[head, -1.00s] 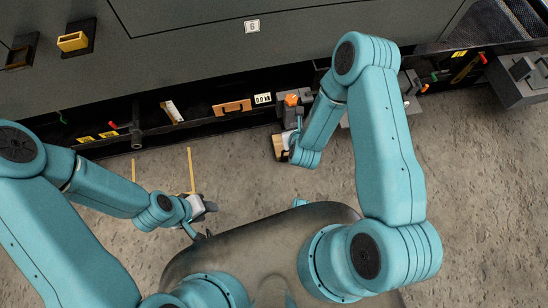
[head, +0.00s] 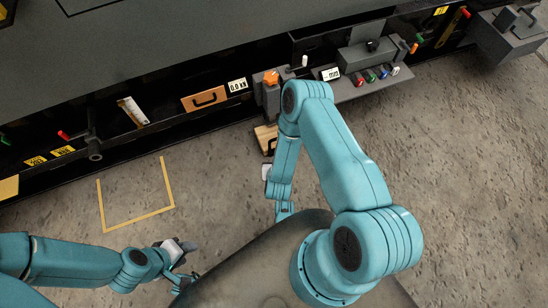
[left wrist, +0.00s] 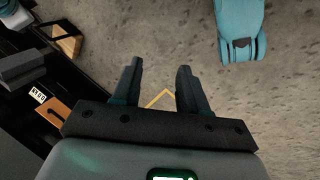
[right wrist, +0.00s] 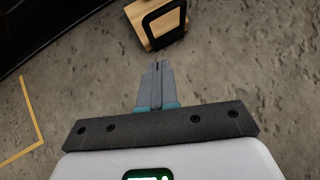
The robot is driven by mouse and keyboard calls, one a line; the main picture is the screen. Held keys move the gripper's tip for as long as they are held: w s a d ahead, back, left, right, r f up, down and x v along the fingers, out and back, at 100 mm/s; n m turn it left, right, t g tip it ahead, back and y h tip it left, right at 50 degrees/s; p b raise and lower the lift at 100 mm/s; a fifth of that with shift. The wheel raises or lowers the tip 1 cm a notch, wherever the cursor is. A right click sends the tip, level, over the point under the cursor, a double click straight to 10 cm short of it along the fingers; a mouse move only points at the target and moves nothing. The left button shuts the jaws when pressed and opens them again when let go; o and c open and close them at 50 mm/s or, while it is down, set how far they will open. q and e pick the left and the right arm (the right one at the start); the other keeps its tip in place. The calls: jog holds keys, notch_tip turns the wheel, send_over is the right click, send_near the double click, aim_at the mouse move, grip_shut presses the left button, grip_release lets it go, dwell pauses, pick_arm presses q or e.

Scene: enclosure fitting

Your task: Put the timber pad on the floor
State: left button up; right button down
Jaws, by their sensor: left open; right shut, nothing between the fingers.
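The timber pad (head: 265,138) is a pale wooden block with a black loop handle. In the head view it is at the foot of the orange-knobbed unit, partly hidden by my right arm. It shows at the top of the right wrist view (right wrist: 153,32) and upper left in the left wrist view (left wrist: 66,46). I cannot tell whether it touches the floor (head: 225,190). My right gripper (right wrist: 157,64) is shut and empty, its tips pointing at the pad and apart from it. My left gripper (left wrist: 158,65) is open and empty, above the floor, away from the pad.
A yellow outline (head: 140,218) marks bare floor left of the pad. The dark enclosure edge runs along the back, with an orange handled panel (head: 204,98) and the orange-knobbed unit (head: 271,80). A grey box (head: 508,38) juts out at right. Floor at right is clear.

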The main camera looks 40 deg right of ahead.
pick_arm(q)
jog(key=w+f+t+b, duration=0.1)
jog(key=w+f+b, duration=0.2)
jog(key=f+b, duration=0.2)
jog(key=shift+w+a+f+b, duration=0.15)
jog(key=shift+a+f+b, duration=0.25)
jog(key=shift+f, duration=0.2)
pick_arm(e)
jog(key=w+d+f, duration=0.5)
jog(key=w+f, duration=0.1)
jog(key=w, duration=0.2)
jog(key=shift+w+d, duration=0.15)
jog(key=shift+d, duration=0.05)
pick_arm(q)
jog(key=shift+d, duration=0.1)
